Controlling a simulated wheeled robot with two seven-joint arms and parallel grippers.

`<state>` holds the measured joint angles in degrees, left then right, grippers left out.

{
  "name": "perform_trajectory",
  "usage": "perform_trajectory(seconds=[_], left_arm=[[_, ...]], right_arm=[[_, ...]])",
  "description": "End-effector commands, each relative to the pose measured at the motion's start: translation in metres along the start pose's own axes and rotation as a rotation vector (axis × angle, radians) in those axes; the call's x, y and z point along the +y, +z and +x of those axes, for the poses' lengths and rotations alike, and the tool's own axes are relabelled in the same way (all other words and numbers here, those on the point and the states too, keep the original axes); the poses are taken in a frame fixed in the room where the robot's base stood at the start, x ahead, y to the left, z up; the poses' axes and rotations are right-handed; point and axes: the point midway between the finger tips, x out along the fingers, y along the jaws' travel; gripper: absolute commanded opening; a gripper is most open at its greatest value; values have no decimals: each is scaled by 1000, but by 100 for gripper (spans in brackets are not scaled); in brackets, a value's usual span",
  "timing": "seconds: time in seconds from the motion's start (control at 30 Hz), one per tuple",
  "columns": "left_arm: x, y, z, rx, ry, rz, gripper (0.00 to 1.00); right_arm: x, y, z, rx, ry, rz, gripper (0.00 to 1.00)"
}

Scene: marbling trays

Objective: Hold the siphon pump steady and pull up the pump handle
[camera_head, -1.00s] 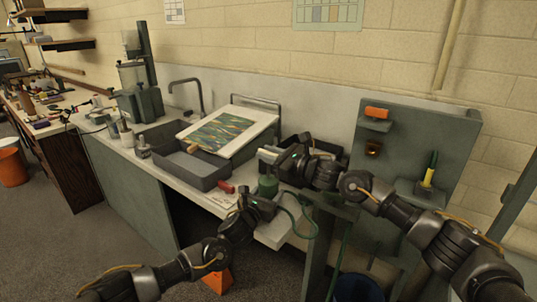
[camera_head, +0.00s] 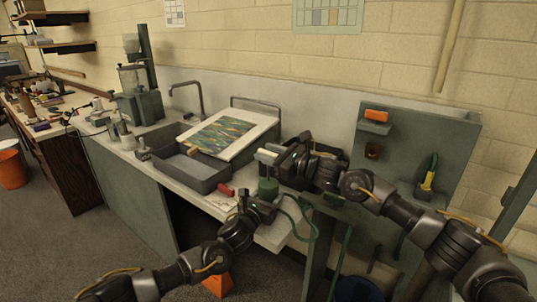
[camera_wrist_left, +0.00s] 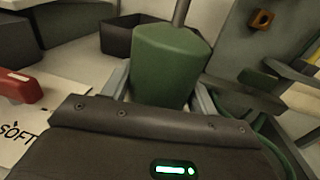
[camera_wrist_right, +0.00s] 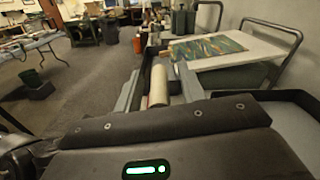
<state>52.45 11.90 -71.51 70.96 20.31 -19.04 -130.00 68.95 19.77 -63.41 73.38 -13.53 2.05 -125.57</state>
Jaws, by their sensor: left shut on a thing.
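The siphon pump has a green body (camera_head: 268,187) that stands near the front of the counter, with a pale cylindrical handle (camera_head: 267,156) above it. My left gripper (camera_head: 264,196) is shut on the green body; its fingers lie on both sides of it in the left wrist view (camera_wrist_left: 168,65). A grey rod rises from the top of the body there. My right gripper (camera_head: 280,158) is at the handle from the right. In the right wrist view its fingers flank the handle (camera_wrist_right: 158,86), with a narrow gap showing on the left, so it looks open.
A grey sink tray (camera_head: 188,181) and a tilted board with a marbled sheet (camera_head: 230,130) lie to the left. A red-handled tool (camera_head: 226,190) lies close to the pump. A dark bin (camera_head: 325,152) stands behind my right gripper. A green hose (camera_head: 312,222) hangs at the counter's right end.

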Motion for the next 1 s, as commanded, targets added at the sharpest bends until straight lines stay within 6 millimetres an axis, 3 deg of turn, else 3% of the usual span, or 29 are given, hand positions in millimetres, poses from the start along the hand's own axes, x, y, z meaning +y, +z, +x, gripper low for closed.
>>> perform_trajectory(seconds=[0.33,0.73,1.0], left_arm=[[0,-1,0,1,0,0,31],[0,-1,0,1,0,0,31],[0,0,0,1,0,0,31]], right_arm=[[0,-1,-11,1,0,-1,40],[0,-1,-90,2,0,0,40],[0,0,-118,0,1,0,40]])
